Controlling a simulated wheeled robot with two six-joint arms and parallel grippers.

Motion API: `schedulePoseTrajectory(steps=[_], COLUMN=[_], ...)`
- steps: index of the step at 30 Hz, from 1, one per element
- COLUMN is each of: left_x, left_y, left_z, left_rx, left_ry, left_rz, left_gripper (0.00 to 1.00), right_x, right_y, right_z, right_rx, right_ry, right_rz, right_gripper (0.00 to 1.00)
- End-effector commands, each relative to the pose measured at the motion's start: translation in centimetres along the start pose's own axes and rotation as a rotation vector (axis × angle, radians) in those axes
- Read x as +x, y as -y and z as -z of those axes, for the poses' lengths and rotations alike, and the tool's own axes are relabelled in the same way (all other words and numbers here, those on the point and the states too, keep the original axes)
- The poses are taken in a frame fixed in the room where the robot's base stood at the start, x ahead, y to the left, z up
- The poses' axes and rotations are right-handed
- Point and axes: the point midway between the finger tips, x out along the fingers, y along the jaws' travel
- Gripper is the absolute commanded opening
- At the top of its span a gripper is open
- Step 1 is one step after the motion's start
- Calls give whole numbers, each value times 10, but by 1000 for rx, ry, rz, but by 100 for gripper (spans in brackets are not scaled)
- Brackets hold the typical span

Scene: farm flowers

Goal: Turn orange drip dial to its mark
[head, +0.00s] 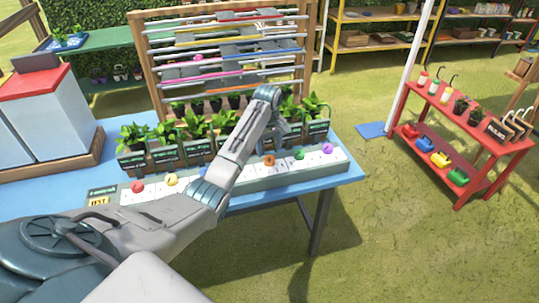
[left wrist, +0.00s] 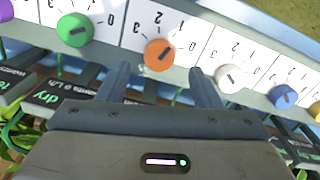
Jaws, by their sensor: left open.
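The orange drip dial (head: 269,160) sits in the row of coloured dials on the white numbered panel at the front of the blue table. In the left wrist view the orange dial (left wrist: 159,53) lies just beyond and between the fingertips, with printed numbers around it. A short dark line on its face slants up and right; which mark is its target I cannot tell. My left gripper (left wrist: 158,72) is open, its fingers on either side of the dial and apparently empty. In the head view the left gripper (head: 283,130) hangs above the dial row. My right gripper is not in view.
A green dial (left wrist: 74,30) and a white dial (left wrist: 229,78) flank the orange one closely. Potted plants (head: 196,130) with dark signs stand right behind the panel. A wooden rack (head: 150,75) rises behind them. A red cart (head: 470,130) stands apart at the right.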

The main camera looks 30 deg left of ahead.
Motion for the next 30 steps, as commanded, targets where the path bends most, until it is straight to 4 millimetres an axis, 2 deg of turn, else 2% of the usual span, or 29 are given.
schedulePoseTrajectory(steps=[3,9,20,27,30], left_x=[21,44,50,50,50], left_y=[1,0,0,0,0], left_z=[0,0,0,0,0], left_rx=[0,1,1,1,2], left_ry=[2,-1,-2,-2,-2], left_rz=[3,1,0,0,0], left_gripper=[59,59,59,14,15], right_x=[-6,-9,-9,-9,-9], right_y=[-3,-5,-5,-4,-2], right_z=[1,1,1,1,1], right_rx=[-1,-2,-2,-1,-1], right_ry=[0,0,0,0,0], right_rz=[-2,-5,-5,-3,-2], right_gripper=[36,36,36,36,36])
